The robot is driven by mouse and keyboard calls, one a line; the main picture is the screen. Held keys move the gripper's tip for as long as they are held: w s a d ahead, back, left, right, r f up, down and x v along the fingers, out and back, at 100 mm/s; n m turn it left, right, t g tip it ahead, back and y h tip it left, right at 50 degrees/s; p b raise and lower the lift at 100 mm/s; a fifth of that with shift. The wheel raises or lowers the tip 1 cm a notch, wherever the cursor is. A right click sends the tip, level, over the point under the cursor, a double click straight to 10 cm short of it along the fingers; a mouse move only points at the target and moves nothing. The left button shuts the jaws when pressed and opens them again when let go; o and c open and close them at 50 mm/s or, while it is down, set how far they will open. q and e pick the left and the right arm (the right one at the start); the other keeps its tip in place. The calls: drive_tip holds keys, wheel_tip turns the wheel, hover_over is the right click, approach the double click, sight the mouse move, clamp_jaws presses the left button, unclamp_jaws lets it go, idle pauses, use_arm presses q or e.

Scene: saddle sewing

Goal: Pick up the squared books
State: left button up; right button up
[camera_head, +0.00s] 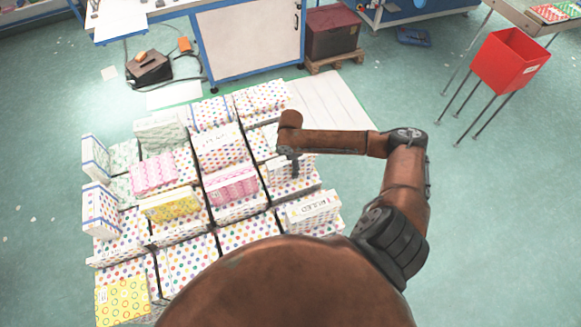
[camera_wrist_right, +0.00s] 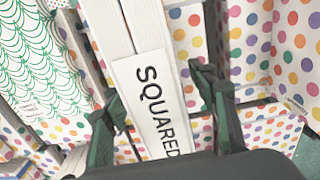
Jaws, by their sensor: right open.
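The squared books show in the right wrist view as a white stack whose label (camera_wrist_right: 152,105) reads "SQUARED". In the head view a stack (camera_head: 287,170) lies under my right gripper (camera_head: 294,168), on the right side of the book display; its label is not readable there. In the right wrist view my right gripper (camera_wrist_right: 160,115) is open, with one dark finger on each side of the labelled stack. I cannot tell whether the fingers touch it. My left gripper is not in view.
Polka-dot stacks (camera_head: 190,262) fill the display around the gripper. A pink stack (camera_head: 232,187) lies to the left, and a stack labelled "RULED" (camera_head: 312,209) lies nearer to me. A red bin (camera_head: 511,62) stands at the right. The green floor (camera_head: 490,220) on the right is clear.

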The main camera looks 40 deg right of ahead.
drive_tip(key=shift+r, duration=0.1)
clamp_jaws()
idle(0.6)
drive_tip(key=shift+w, duration=0.1)
